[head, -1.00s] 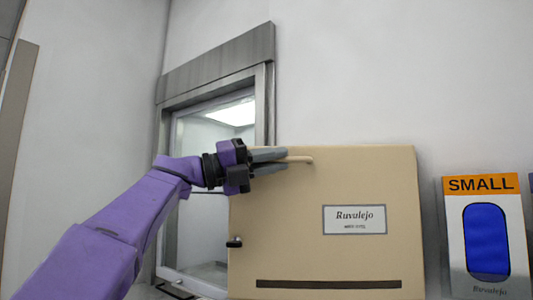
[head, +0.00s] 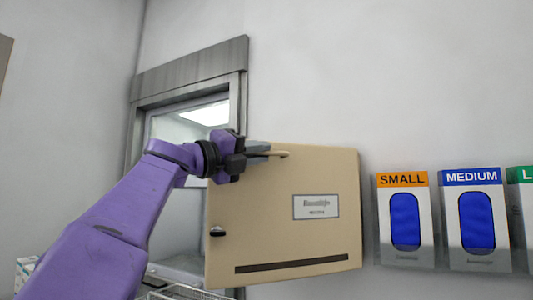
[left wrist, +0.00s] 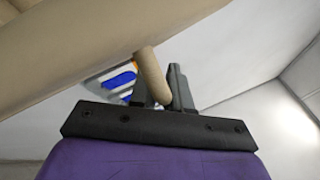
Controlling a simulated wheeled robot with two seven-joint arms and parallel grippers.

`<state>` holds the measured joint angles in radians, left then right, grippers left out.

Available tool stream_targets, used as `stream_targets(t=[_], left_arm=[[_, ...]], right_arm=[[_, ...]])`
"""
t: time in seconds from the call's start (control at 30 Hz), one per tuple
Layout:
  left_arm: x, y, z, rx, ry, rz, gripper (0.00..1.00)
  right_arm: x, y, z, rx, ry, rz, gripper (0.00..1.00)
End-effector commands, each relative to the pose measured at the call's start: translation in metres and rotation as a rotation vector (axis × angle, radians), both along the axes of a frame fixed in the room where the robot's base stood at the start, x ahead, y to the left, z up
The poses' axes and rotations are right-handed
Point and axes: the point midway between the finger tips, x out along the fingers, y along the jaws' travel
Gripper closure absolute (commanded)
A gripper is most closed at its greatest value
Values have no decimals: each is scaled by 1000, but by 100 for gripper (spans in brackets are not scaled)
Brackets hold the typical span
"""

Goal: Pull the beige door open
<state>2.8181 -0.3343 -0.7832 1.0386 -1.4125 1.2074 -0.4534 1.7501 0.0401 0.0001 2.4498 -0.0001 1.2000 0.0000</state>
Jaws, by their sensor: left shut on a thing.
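The beige door (head: 285,215) is a flat panel with a label, a dark slot along its bottom and a small black knob at its left edge. It stands tilted in the head view, in front of the wall. My left gripper (head: 268,151) is at the door's top left and shut on the beige handle (head: 283,153). The left wrist view shows the handle (left wrist: 152,78) as a rod between the two fingers, with the door (left wrist: 70,55) above it. My right gripper is not in view.
A metal-framed window (head: 190,115) is behind my left arm. On the wall to the right hang a SMALL glove box (head: 403,250), a MEDIUM glove box (head: 473,255) and part of a third box (head: 522,230). A wire basket (head: 185,292) shows at the bottom.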

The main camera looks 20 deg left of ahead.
Motion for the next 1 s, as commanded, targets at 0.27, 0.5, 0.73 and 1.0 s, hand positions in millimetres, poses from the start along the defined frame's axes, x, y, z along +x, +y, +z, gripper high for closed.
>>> stream_targets(t=[0.27, 0.5, 0.73, 1.0], left_arm=[[-1, 0, 2, 0, -3, 1, 77], [-1, -1, 0, 0, -2, -2, 77], [-33, 20, -15, -1, -6, 0, 77], [-77, 51, -24, 2, -3, 0, 77]], right_arm=[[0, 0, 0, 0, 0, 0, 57], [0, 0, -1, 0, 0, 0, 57], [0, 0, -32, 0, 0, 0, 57], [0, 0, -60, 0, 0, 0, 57]])
